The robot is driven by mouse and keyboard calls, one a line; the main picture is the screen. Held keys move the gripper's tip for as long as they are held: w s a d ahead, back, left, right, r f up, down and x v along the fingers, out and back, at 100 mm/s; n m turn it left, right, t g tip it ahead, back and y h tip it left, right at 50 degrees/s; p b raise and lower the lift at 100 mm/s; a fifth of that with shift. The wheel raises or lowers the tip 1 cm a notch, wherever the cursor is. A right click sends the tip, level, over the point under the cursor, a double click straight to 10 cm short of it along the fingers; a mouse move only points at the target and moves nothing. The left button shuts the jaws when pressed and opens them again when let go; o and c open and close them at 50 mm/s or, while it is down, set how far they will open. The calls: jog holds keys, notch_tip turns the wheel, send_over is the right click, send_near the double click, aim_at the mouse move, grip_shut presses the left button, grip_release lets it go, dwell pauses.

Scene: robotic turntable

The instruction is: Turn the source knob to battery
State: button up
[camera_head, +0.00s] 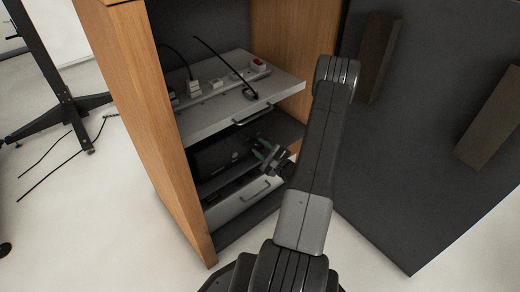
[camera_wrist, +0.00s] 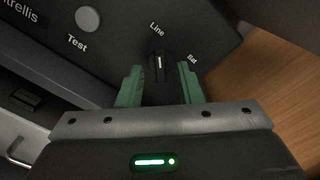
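The source knob (camera_wrist: 158,66) is a small black rotary knob with a white pointer line, on the dark panel (camera_wrist: 120,60) of a device. The pointer is roughly upright in the wrist view, between the labels "Line" and "Bat". My gripper (camera_wrist: 158,82) has green fingertips, one on each side of the knob, with a gap between them; they look open and apart from it. In the head view, my gripper (camera_head: 265,152) reaches into the cabinet in front of the black device (camera_head: 218,160). The knob cannot be made out there.
A grey pull-out shelf (camera_head: 215,115) with a power strip and plugs sits just above the device. A lower drawer (camera_head: 235,200) is below. The wooden cabinet side (camera_head: 150,120) is at left and an open dark door (camera_head: 400,150) at right. A round "Test" button (camera_wrist: 88,19) is near the knob.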

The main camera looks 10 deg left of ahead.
jog(key=shift+w+a, duration=0.2)
grip_shut()
